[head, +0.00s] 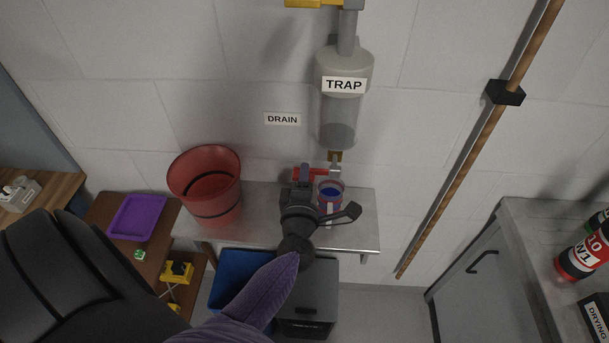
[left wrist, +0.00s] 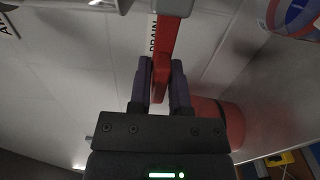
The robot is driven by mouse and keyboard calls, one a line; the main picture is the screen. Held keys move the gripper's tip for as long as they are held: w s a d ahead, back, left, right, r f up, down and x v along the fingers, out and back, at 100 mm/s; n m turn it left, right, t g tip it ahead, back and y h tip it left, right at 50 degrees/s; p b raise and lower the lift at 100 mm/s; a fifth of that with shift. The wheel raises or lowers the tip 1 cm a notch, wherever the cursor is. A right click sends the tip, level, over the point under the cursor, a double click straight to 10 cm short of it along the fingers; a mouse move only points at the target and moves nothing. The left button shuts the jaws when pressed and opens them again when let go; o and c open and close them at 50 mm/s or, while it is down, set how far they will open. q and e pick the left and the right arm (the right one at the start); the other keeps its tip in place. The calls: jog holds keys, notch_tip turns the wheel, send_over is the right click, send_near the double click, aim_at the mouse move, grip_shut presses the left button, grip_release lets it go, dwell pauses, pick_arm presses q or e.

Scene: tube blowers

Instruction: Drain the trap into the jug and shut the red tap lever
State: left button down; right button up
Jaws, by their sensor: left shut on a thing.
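The clear trap (head: 342,90), labelled TRAP, hangs on the wall with a darker layer at its bottom. Below it is a small tap (head: 335,158). The red tap lever (head: 316,172) points sideways to the left in the head view. The jug (head: 330,196) stands under the tap with blue inside; part of it is hidden by my gripper, and it shows at the top right of the left wrist view (left wrist: 294,16). My left gripper (head: 304,170) is shut on the red lever (left wrist: 163,70), a finger on each side. My right gripper is not in view.
The jug and a red bucket (head: 206,187) stand on a metal shelf (head: 360,237). A blue bin (head: 235,275) and a dark box (head: 309,298) are below. A DRAIN label (head: 282,119) is on the wall. A wooden pole (head: 462,170) leans at the right.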

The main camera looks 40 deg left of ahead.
pick_arm(q)
jog(key=shift+f, duration=0.1)
jog(key=c, duration=0.6)
grip_release()
jog(key=shift+c, duration=0.2)
jog(key=v, duration=1)
